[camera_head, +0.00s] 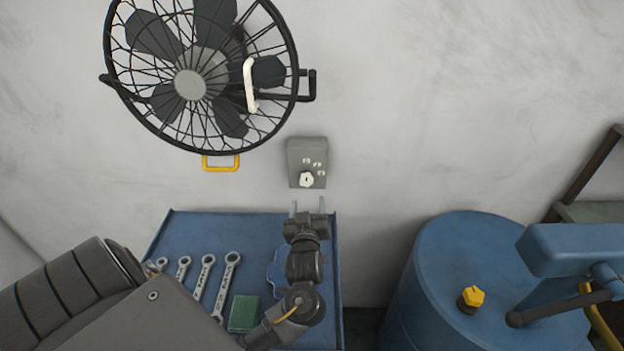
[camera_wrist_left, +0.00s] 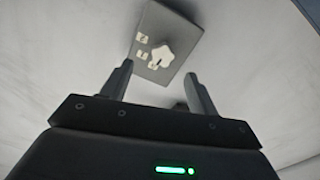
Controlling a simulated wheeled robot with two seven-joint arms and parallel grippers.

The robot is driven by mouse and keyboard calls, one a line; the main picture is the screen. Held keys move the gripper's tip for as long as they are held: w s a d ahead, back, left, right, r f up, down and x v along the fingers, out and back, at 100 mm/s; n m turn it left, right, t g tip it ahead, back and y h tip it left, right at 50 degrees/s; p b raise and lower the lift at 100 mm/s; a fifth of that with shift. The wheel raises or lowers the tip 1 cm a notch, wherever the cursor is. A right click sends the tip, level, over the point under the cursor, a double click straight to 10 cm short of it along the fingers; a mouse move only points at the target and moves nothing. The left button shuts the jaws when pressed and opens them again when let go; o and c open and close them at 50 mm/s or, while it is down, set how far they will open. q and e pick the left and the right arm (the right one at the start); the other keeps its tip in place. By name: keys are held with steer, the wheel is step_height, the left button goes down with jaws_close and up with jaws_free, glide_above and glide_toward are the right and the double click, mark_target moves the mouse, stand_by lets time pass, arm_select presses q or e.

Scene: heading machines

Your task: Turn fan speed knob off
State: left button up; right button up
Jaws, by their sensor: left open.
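The white fan speed knob (camera_head: 306,179) sits low on a grey control box (camera_head: 300,155) fixed to the wall, with small pale markings above it. My left gripper (camera_head: 308,205) is open and empty just below the box. In the left wrist view the knob (camera_wrist_left: 162,56) and box (camera_wrist_left: 165,28) show beyond the open fingers (camera_wrist_left: 158,84), with the knob roughly between them and apart from them. A dark pointer mark shows on the knob. The black caged fan (camera_head: 190,85) hangs on the wall above the box. My right gripper is not in view.
A blue table (camera_head: 185,225) below holds several wrenches (camera_head: 204,277) and a green block (camera_head: 243,313). A blue drum (camera_head: 440,260) with a yellow cap (camera_head: 473,296) stands at the right. A yellow handle (camera_head: 221,168) juts below the fan. The wall right of the box is bare.

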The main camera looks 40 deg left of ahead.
mark_target(307, 184)
arm_select(q)
steer(key=p+x, duration=0.1)
steer(key=x, duration=0.3)
steer(key=p+x, duration=0.1)
steer(key=x, duration=0.3)
steer(key=shift+a+r, duration=0.15)
steer(key=shift+a, duration=0.35)
steer(key=shift+w+a+p, duration=0.35)
steer(key=shift+w+a, duration=0.05)
steer(key=shift+w, duration=0.05)
steer(key=shift+w+a, duration=0.1)
steer(key=shift+w, duration=0.15)
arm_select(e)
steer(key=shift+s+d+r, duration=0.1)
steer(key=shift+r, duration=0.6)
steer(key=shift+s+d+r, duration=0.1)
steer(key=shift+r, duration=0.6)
